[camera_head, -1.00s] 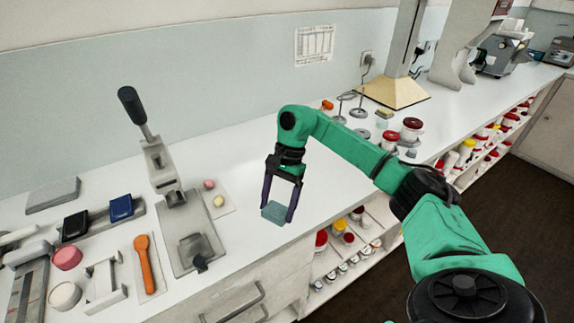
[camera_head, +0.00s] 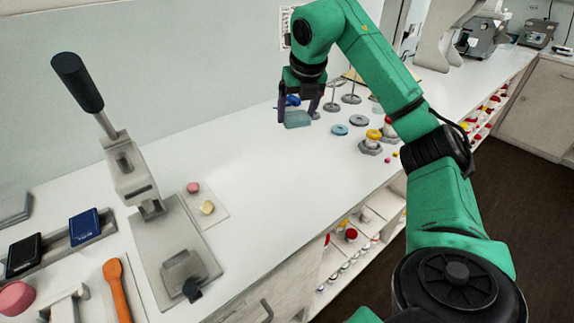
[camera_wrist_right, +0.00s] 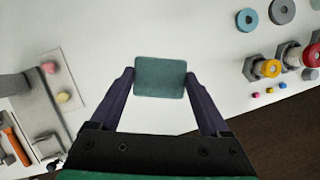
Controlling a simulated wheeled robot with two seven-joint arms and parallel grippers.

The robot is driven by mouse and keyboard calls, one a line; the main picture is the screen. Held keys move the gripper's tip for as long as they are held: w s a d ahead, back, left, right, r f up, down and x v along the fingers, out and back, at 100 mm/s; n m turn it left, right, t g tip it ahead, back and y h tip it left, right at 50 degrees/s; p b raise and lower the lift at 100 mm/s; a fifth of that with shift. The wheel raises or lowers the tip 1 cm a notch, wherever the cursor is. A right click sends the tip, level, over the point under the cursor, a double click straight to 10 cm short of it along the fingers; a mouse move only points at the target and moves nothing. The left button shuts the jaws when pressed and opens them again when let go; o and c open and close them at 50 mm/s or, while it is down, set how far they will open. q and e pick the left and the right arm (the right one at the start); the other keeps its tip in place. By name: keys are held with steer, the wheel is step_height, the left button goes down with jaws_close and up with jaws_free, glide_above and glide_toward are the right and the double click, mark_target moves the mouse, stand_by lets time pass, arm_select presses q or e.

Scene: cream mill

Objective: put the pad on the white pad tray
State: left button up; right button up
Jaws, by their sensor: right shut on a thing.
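The pad (camera_head: 297,119) is a teal-grey rounded block between the two fingers of my right gripper (camera_head: 297,113), which is shut on it. In the right wrist view the pad (camera_wrist_right: 160,78) sits between the tips of my right gripper (camera_wrist_right: 160,82), over the bare white counter. A grey-looking tray (camera_head: 110,228) at the left holds a black pad (camera_head: 23,255) and a blue pad (camera_head: 84,226). I cannot pick out a white pad tray with certainty. My left gripper is not in view.
A hand press (camera_head: 175,250) with a tall black-handled lever stands at the left, beside a pink and a yellow piece (camera_head: 207,207) on a sheet. Rings (camera_head: 339,130), stands and jars (camera_head: 371,143) stand right of the gripper. The middle of the counter (camera_head: 270,185) is clear.

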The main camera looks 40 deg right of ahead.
steer(key=b, duration=0.1)
glide_toward(293, 170)
steer(key=x, duration=0.5)
steer(key=shift+w+d, duration=0.1)
steer(key=shift+d, duration=0.05)
steer(key=shift+f, duration=0.4)
steer(key=shift+f, duration=0.15)
steer(key=o, duration=1)
steer(key=shift+o, duration=0.2)
